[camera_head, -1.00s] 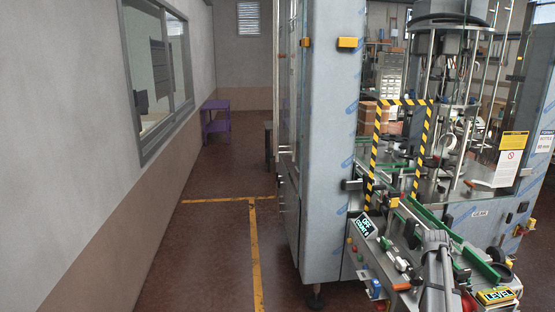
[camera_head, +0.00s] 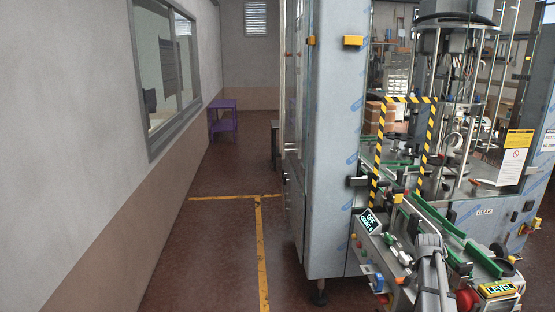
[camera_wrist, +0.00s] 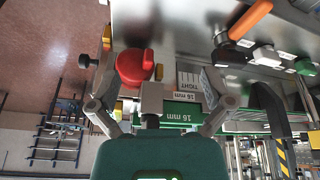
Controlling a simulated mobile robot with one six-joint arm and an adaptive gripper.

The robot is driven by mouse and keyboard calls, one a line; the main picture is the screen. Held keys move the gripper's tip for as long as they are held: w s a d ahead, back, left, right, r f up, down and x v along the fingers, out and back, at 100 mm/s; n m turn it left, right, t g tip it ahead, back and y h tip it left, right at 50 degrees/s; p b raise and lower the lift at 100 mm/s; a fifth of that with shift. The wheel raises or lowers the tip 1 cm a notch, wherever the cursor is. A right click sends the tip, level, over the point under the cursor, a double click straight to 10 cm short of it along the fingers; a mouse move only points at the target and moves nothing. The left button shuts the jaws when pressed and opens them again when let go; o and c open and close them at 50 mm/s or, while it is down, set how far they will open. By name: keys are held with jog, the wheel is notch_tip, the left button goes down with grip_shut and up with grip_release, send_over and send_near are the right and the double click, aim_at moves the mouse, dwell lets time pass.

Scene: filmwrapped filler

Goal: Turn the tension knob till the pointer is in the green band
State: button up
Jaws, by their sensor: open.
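My gripper (camera_wrist: 160,72) is open in the wrist view, its two fingers spread wide. A red knob (camera_wrist: 132,66) shows between them, closer to the left finger; I see no grip on it. Beside the knob is a white label (camera_wrist: 188,80) that seems to read TIGHT. I cannot make out a pointer or a green band. In the head view my arm reaches to the machine's front at the lower right, beside a red part (camera_head: 467,300); the fingertips are not clear there.
Floor (camera_head: 215,250) is clear at left.

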jog(key=s+a+f+n+y+b, duration=0.1)
jog(key=s+a+f+n+b, duration=0.1)
jog(key=a, duration=1)
jog(key=s+a+f+n+y+b, duration=0.1)
jog(key=s+a+f+n+b, duration=0.2)
jog(key=s+a+n, duration=0.4)
jog(key=s+a+f+n+g+y+b, duration=0.1)
jog(key=s+a+f+n+b, duration=0.2)
jog(key=a, duration=1.4)
jog(key=s+f+n, duration=0.1)
jog(key=s+f, duration=0.1)
jog(key=s, duration=0.2)
jog(key=shift+s+y, duration=0.15)
jog(key=shift+y, duration=0.25)
jog(key=shift+c, duration=0.3)
